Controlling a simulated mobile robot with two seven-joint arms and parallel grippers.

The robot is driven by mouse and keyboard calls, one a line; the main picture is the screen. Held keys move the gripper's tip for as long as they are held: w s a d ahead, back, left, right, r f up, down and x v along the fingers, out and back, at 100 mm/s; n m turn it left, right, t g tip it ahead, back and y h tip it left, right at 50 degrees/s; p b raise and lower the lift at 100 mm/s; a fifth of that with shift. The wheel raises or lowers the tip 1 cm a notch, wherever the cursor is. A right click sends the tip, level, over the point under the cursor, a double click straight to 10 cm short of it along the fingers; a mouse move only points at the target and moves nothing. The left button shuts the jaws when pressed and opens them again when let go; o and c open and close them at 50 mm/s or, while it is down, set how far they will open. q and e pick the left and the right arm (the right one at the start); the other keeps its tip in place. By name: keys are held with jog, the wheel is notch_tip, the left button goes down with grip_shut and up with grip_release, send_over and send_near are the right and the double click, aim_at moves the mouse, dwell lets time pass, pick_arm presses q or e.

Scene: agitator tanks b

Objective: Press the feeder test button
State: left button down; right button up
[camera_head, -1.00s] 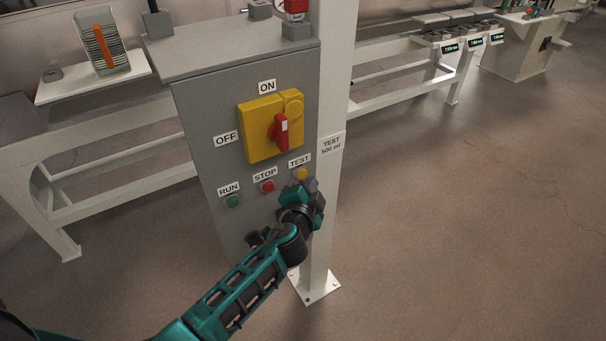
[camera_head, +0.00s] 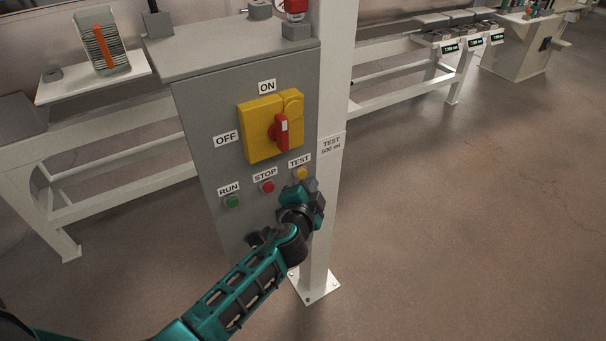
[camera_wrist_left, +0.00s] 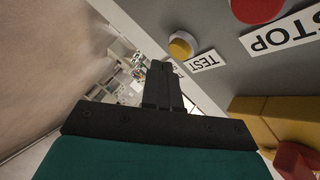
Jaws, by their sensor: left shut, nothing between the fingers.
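The yellow test button (camera_head: 301,173) sits under the TEST label (camera_head: 299,160) on the front of a grey control box (camera_head: 200,120). It also shows in the left wrist view (camera_wrist_left: 181,46), beside its label. My left gripper (camera_head: 310,187) is shut and empty, just below and to the right of the button in the head view. My right gripper is not in view.
A red stop button (camera_head: 267,186) and a green run button (camera_head: 233,201) sit left of the test button. A yellow switch with a red handle (camera_head: 281,132) is above. A white post (camera_head: 330,190) stands along the box's right side. Open floor lies to the right.

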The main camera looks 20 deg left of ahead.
pick_arm(q)
jog(key=shift+w+a, duration=0.1)
jog(key=shift+w+a, duration=0.2)
jog(key=shift+a, duration=0.05)
jog(key=shift+w+a, duration=0.3)
jog(key=shift+a, duration=0.1)
dwell(0.9)
jog(key=shift+s, duration=0.1)
jog(key=shift+s+d, duration=0.5)
jog(key=shift+d, duration=0.2)
jog(key=shift+s+d+b, duration=0.4)
jog(key=shift+s+d, duration=0.4)
jog(key=shift+d, duration=0.25)
jog(key=shift+s+d+b, duration=0.35)
jog(key=shift+s+d, duration=0.45)
jog(key=shift+d, duration=0.2)
